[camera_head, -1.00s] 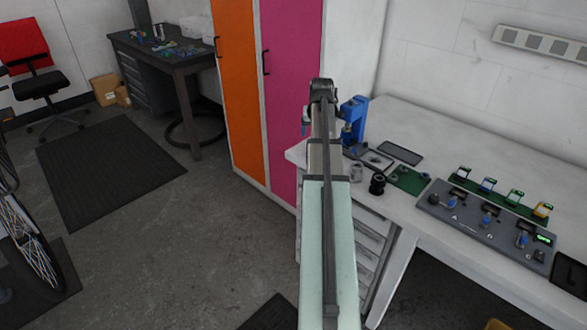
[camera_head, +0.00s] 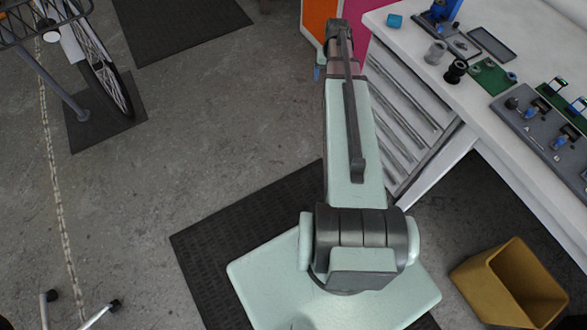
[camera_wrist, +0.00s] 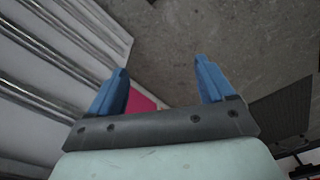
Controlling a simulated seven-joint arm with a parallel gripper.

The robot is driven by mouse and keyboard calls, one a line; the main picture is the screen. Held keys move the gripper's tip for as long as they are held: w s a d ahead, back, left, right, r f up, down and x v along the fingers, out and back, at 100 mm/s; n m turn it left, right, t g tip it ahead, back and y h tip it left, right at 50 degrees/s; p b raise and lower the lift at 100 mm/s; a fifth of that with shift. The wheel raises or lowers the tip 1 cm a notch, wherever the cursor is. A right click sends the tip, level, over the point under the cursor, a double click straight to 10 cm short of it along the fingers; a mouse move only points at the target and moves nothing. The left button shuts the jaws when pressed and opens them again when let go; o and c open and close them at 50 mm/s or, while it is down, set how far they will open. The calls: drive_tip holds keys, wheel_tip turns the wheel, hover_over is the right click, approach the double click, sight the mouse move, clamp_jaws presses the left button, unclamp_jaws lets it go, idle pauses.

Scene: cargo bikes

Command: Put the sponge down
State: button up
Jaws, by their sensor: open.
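My gripper shows in the wrist view (camera_wrist: 163,88) with its two blue fingers spread apart. Nothing is held between them; floor, a drawer unit and a patch of pink show behind. In the head view only a bit of blue finger (camera_head: 317,72) shows beside my arm, left of the workbench. A small teal-blue block (camera_head: 394,20) lies on the near left corner of the bench top, apart from my gripper. It may be the sponge; it is too small to tell for sure.
The white workbench (camera_head: 440,95) carries a blue press (camera_head: 442,12), a dark tray (camera_head: 491,43), small cylinders (camera_head: 455,71), a green board (camera_head: 493,76) and a grey control panel (camera_head: 540,125). A yellow bin (camera_head: 480,290) stands on the floor. A bike (camera_head: 100,65) stands at left.

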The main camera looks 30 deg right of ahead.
drive_tip(key=s+a+f+n+g, duration=0.1)
drive_tip(key=s+a+f, duration=0.3)
drive_tip(key=a+f, duration=0.3)
drive_tip(key=s+a+f+n+g+y, duration=0.1)
drive_tip(key=s+a+f, duration=0.35)
drive_tip(key=a, duration=0.35)
drive_tip(key=s+a+f+n+g, duration=0.1)
drive_tip(key=s+a+f+g, duration=0.1)
drive_tip(key=s+a+f, duration=0.4)
drive_tip(key=s+a+f+n+g, duration=0.1)
drive_tip(key=s+a+f, duration=0.3)
drive_tip(key=s+a, duration=0.3)
drive_tip(key=s+a+f+n+g, duration=0.2)
drive_tip(key=s+a+f, duration=0.3)
drive_tip(key=s, duration=0.8)
drive_tip(key=shift+s+a+f+g+h, duration=0.2)
drive_tip(key=shift+a+g+h, duration=0.15)
drive_tip(key=shift+a, duration=0.55)
